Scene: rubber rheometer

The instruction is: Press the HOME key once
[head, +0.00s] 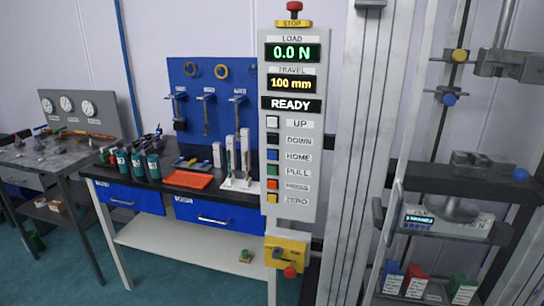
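The HOME key (272,155) is a small blue square button on the grey control panel (309,215), just left of its HOME label. Above it are the white UP key (272,122) and the dark DOWN key (272,139). Below it are the green PULL key (272,170), a red key (272,184) and the yellow ZERO key (272,198). The load display (292,53) reads 0.0 N. The travel display (292,84) reads 100 mm, and the status display (291,104) reads READY. Neither gripper shows in the head view.
A red STOP button (294,8) tops the panel, and a yellow switch box (287,252) hangs below. The tall metal test frame (350,150) stands right of the panel. A bench with blue drawers (215,214) and a red tray (188,180) stands left.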

